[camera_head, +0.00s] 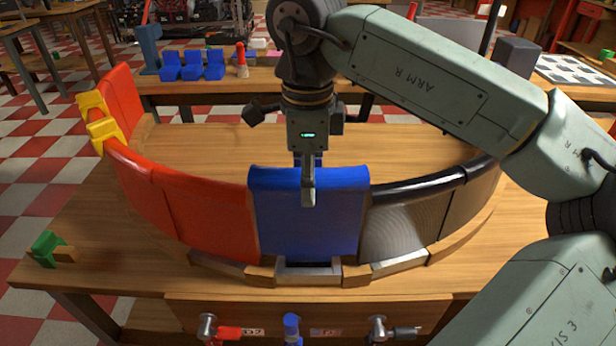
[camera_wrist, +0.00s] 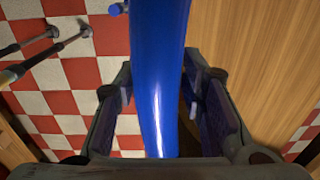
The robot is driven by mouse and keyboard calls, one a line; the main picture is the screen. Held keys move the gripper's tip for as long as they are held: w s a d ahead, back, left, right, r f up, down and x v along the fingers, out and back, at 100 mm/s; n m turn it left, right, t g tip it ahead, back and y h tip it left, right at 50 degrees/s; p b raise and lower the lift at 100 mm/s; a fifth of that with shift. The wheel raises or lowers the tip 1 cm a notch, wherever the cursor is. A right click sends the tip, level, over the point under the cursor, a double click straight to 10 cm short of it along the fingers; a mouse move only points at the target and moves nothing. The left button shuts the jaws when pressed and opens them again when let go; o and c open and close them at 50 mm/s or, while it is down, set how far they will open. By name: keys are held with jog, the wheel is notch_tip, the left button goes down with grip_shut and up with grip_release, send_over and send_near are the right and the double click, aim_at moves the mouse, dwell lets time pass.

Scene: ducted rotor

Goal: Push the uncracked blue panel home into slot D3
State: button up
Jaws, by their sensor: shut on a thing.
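The blue panel (camera_head: 270,210) stands upright in the ring at the front middle, between a red panel on its left and a dark panel on its right. I see no crack on its face. My gripper (camera_head: 308,190) is over its top edge, pointing down, shut on the panel. In the wrist view the blue panel (camera_wrist: 158,80) runs between the two fingers (camera_wrist: 155,110). The slot (camera_head: 308,268) below it shows a metal plate between wooden blocks. The panel's lower edge is just above that plate; I cannot tell how deep it sits.
Red panels (camera_head: 205,212) with yellow clamps (camera_head: 100,125) stand at left; dark panels (camera_head: 405,225) stand at right. A green clamp (camera_head: 48,248) lies on the table at left. Several handles, one blue (camera_head: 291,328), hang at the front. Blue pieces (camera_head: 192,66) sit on the back table.

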aim_at(309, 221)
jog(key=shift+f, duration=0.15)
jog(key=shift+f+b, duration=1.75)
jog(key=shift+f, duration=0.15)
jog(key=o, duration=1.3)
jog(key=shift+r, duration=0.1)
